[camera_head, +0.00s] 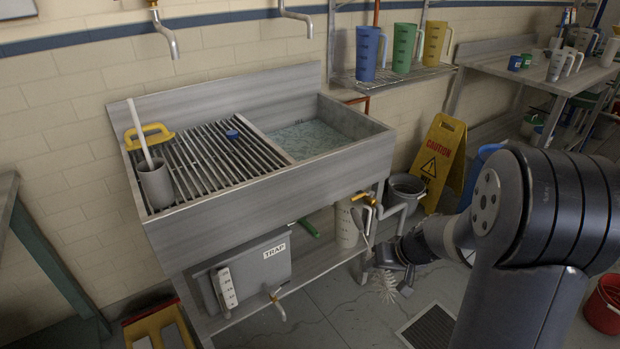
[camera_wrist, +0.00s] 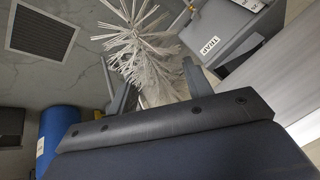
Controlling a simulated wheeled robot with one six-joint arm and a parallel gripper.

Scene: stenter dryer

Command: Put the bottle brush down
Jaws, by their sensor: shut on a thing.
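The bottle brush (camera_head: 388,288) has pale, splayed bristles. In the head view it hangs bristles down below my gripper (camera_head: 386,270), in front of the sink's lower shelf and above the floor. My gripper is shut on the brush. In the wrist view the bristle head (camera_wrist: 138,45) stands out between and beyond the two fingers. The part of the brush inside the jaws is largely hidden by the bristles and the gripper.
A trap box (camera_head: 245,270) sits underneath. A grey bucket (camera_head: 405,192) and yellow caution sign (camera_head: 438,160) stand behind my gripper. A floor grate (camera_head: 430,328) lies in front.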

